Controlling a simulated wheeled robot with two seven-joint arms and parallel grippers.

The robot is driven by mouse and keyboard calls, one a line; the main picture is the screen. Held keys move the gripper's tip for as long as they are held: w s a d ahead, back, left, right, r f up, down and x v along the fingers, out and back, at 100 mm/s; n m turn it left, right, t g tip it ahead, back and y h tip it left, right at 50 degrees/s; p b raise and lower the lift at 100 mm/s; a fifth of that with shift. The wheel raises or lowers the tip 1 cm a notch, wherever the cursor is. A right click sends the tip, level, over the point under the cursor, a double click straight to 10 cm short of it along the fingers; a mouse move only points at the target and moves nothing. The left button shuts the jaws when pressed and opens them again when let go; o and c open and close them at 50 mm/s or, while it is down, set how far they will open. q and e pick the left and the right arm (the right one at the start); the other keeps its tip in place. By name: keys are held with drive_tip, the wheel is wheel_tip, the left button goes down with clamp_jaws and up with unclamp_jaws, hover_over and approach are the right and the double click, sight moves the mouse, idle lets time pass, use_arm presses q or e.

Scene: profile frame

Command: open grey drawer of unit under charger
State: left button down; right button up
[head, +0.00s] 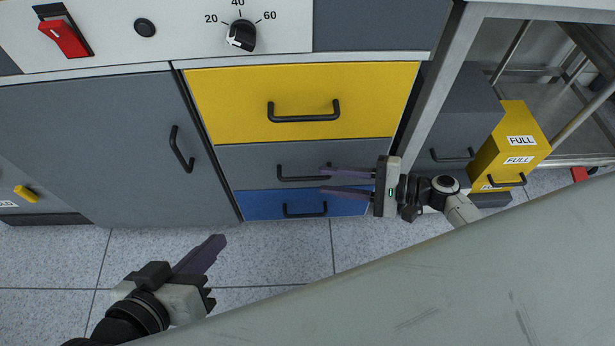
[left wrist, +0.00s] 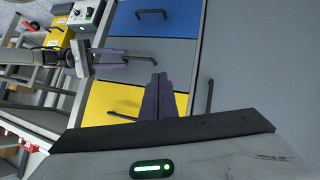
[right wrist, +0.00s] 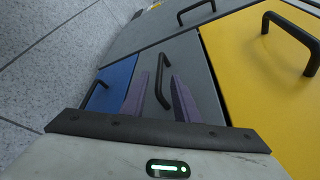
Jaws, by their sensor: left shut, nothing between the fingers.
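The grey drawer (head: 240,168) is the middle one in a stack, between a yellow drawer (head: 230,110) above and a blue drawer (head: 260,205) below. Its front looks flush with its neighbours. Its black bar handle (head: 290,179) also shows in the right wrist view (right wrist: 161,78). My right gripper (head: 323,180) is open at this handle, which shows between its fingers in the right wrist view; I see no grip on it. My left gripper (head: 218,240) is shut and empty, low over the floor at left, apart from the drawers. I cannot identify the charger for sure.
A control panel with a dial (head: 241,35) and red switch (head: 65,38) is above the drawers. A grey cabinet door (head: 90,140) is at left. A yellow box marked FULL (head: 515,145) stands at right by a metal frame (head: 430,105). Floor in front is clear.

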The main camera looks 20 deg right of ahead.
sight(314, 179)
drive_tip(key=b+x, duration=0.1)
drive_tip(key=x, duration=0.5)
clamp_jaws()
